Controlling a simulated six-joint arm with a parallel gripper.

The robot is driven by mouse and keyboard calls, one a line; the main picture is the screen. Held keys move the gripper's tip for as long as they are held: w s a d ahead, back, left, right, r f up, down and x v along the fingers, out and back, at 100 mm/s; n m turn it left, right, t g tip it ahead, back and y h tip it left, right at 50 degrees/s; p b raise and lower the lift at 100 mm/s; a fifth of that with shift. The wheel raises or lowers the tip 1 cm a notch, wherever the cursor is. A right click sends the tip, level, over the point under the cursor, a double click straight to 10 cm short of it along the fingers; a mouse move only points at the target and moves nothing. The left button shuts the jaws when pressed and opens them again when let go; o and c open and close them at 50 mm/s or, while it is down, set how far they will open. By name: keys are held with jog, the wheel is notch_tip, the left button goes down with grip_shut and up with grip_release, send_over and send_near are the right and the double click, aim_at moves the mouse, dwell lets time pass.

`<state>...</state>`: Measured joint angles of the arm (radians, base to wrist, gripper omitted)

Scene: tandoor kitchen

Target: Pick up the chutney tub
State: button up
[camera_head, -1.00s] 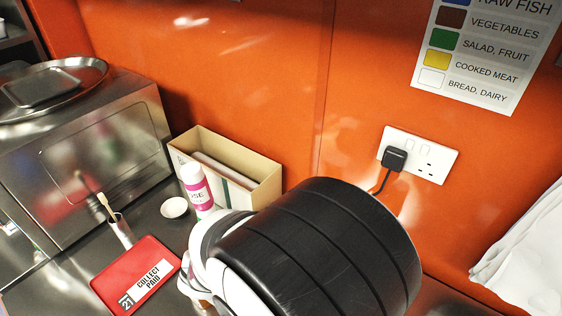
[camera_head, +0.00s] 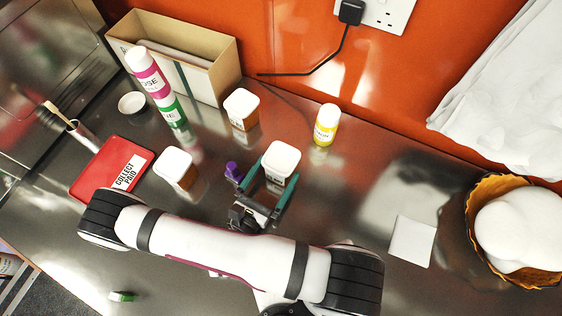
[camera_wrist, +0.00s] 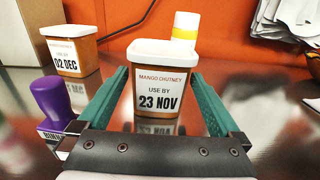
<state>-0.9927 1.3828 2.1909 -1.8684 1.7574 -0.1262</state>
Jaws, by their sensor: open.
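A white-lidded chutney tub (camera_head: 281,160) with brown contents stands upright on the steel counter. In the wrist view the tub (camera_wrist: 162,82) is labelled mango chutney, use by 23 Nov. My gripper (camera_head: 278,172) is open with its teal fingers pointing at this tub, one on each side. In the wrist view my gripper (camera_wrist: 160,76) frames the tub; I cannot tell whether the fingers touch it. A second, similar tub (camera_head: 241,108) stands behind to the left, dated 02 Dec in the wrist view (camera_wrist: 70,52). A third white-lidded tub (camera_head: 174,167) stands further left, its label hidden.
A yellow-labelled bottle (camera_head: 327,125) stands behind the tub. A basket (camera_head: 480,190) is right.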

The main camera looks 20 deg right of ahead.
aim_at(287, 154)
jog(key=x, duration=0.6)
jog(key=shift+w+d, duration=0.1)
jog(key=shift+r, duration=0.1)
jog(key=c, duration=1.5)
